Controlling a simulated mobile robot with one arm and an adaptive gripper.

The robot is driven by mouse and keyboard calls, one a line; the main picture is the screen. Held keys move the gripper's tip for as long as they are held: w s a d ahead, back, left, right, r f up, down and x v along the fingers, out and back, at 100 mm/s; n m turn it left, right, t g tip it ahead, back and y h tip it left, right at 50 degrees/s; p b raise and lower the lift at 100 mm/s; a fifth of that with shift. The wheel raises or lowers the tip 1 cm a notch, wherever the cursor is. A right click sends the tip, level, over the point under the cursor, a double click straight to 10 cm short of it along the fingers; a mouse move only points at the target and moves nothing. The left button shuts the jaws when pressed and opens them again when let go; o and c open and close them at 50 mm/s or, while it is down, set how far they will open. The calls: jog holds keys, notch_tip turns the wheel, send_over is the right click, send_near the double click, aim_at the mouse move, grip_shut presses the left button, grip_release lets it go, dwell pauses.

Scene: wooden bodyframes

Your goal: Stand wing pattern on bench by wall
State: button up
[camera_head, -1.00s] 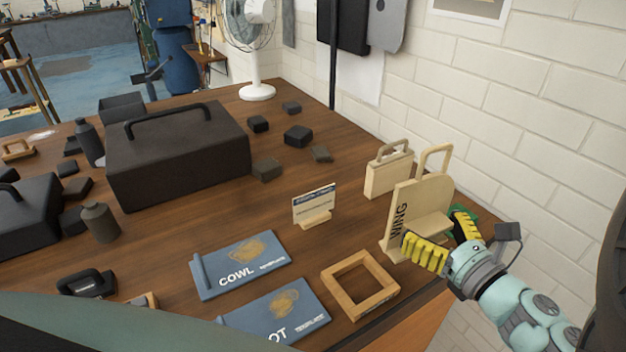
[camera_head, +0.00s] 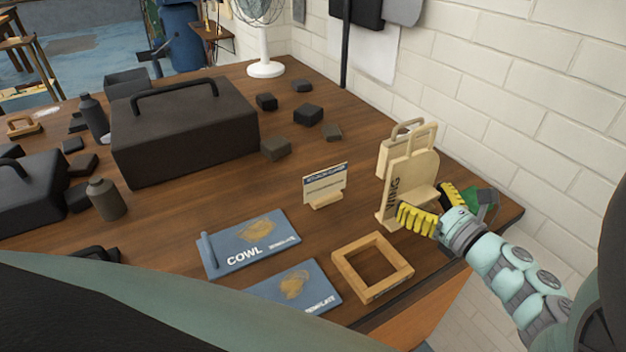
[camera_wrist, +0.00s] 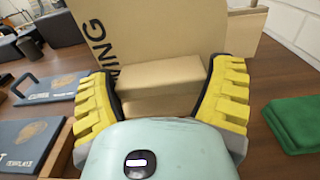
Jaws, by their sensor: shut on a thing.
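The wing pattern (camera_head: 408,182) is a pale wooden board with a handle on top and the word WING on its face. It stands upright at the bench's right side, near the wall, and also shows in the wrist view (camera_wrist: 150,35). My gripper (camera_head: 437,207) has its yellow fingers on both sides of the pattern's wooden foot block (camera_wrist: 160,75) and is shut on it. Whether the pattern's base touches the bench (camera_head: 240,195) is hard to tell. A second pale wooden piece with a handle (camera_head: 391,155) stands right behind it, partly hidden.
A small sign (camera_head: 325,187) stands left of the pattern. A square wooden frame (camera_head: 372,268) and the blue COWL template (camera_head: 250,243) lie in front. A green cloth (camera_wrist: 297,122) lies right of my gripper. The white brick wall (camera_head: 500,80) bounds the right side.

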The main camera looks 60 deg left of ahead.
aim_at(418, 183)
jog(key=shift+w+a+f+p, duration=0.15)
jog(key=shift+w+a+p, duration=0.25)
jog(key=shift+w+a, duration=0.75)
jog(key=shift+w+a+f+p, duration=0.1)
jog(key=shift+w+a+p, duration=0.3)
jog(key=shift+w+a, duration=0.75)
jog(key=shift+a+f, duration=0.1)
jog(key=shift+f, duration=0.4)
jog(key=shift+s+f+p, duration=0.1)
jog(key=shift+f+p, duration=0.25)
jog(key=shift+f, duration=0.95)
jog(key=shift+f, duration=0.15)
jog(key=o, duration=1.1)
jog(key=shift+c, duration=0.2)
